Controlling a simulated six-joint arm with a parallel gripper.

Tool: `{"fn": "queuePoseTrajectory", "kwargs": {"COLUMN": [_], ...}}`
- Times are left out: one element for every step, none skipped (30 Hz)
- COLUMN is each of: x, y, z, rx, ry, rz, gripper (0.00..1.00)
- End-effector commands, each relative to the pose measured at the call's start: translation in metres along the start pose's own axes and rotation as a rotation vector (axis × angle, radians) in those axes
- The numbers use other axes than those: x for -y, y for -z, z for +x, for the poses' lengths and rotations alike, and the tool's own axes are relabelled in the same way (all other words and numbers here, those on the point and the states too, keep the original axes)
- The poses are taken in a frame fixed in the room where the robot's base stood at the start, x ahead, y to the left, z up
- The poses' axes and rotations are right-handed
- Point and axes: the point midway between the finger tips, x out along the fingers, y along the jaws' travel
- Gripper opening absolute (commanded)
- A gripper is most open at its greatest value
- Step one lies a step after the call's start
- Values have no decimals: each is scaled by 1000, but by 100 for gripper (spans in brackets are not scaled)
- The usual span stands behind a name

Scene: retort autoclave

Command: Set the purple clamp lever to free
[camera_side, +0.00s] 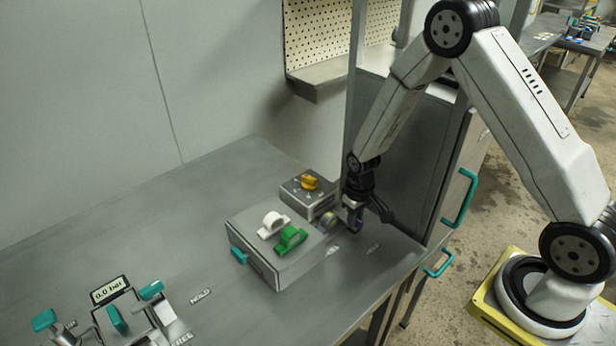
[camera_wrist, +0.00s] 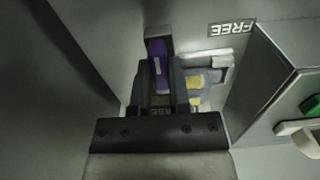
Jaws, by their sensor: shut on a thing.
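The purple clamp lever (camera_wrist: 160,68) stands between the two dark fingers of my gripper (camera_wrist: 160,85) in the wrist view, and the fingers are shut on it. In the side view a little purple shows at the fingertips of my gripper (camera_side: 353,218), low over the bench behind the grey box. A FREE label (camera_wrist: 232,28) appears upside down to the upper right of the lever in the wrist view. My fingers hide the lever's lower part, and another label is partly hidden between them.
A grey box (camera_side: 262,268) with a white knob (camera_side: 273,224) and a green knob (camera_side: 290,238) stands left of my gripper. A smaller box with an orange knob (camera_side: 310,183) is behind it. A tall grey cabinet (camera_side: 405,150) stands close on the right. The bench's left middle is clear.

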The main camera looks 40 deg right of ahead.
Motion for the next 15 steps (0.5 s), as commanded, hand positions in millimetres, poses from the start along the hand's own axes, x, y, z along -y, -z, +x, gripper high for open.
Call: {"fn": "queuePoseTrajectory", "kwargs": {"x": [-1,-1,-1,-1,-1,-1,-1,-1,0,0,0,0,0,0,0], "y": [0,0,0,-1,-1,-1,-1,-1,-1,-1,-1,-1,-1,-1,-1], "z": [0,0,0,0,0,0,0,0,0,0,0,0,0,0,0], "rx": [2,2,3,3,3,4,4,4,4,4,4,4,5,5,5], "ry": [0,0,0,0,0,0,0,0,0,0,0,0,0,0,0], "rz": [18,31,49,65,81,106,127,147,177,201,226,260,287,314,351], "gripper": [0,0,0,0,0,0,0,0,0,0,0,0,0,0,0]}}
